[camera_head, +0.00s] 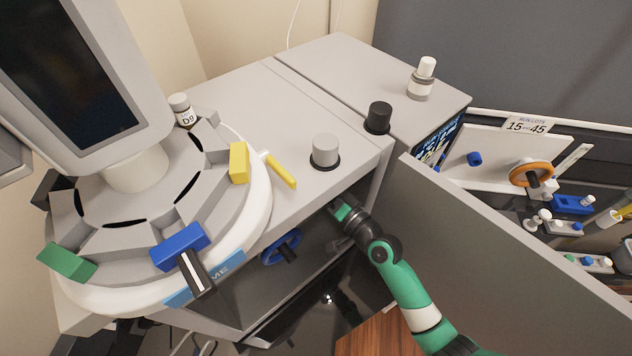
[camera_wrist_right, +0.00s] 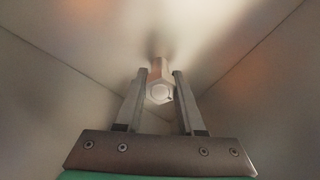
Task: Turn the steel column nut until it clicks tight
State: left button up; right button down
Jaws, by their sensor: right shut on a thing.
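The steel column nut (camera_wrist_right: 160,90) shows in the right wrist view as a pale hex piece with a round end, at the top corner of a grey compartment. My right gripper (camera_wrist_right: 160,76) has one finger on each side of the nut and is shut on it. In the head view, my green and black right arm reaches in from the lower right, and its gripper (camera_head: 338,238) is at the open compartment under the instrument top. The nut is hidden there. My left gripper is in neither view.
The open grey door (camera_head: 510,235) stands right of my arm. A blue handwheel (camera_head: 282,247) is left of the gripper. Grey (camera_head: 325,150) and black (camera_head: 378,117) knobs stand on top. A round carousel (camera_head: 258,205) fills the left. The compartment walls lie close around the gripper.

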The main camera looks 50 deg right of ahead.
jog(key=shift+r+m, duration=0.1)
jog(key=shift+m, duration=0.2)
jog(key=c, duration=0.5)
grip_release()
jog(key=s, duration=0.4)
jog(key=s+b, duration=0.1)
jog(key=s, duration=0.2)
jog(key=s+a+b, duration=0.1)
jog(key=s, duration=0.3)
jog(key=shift+s, duration=0.3)
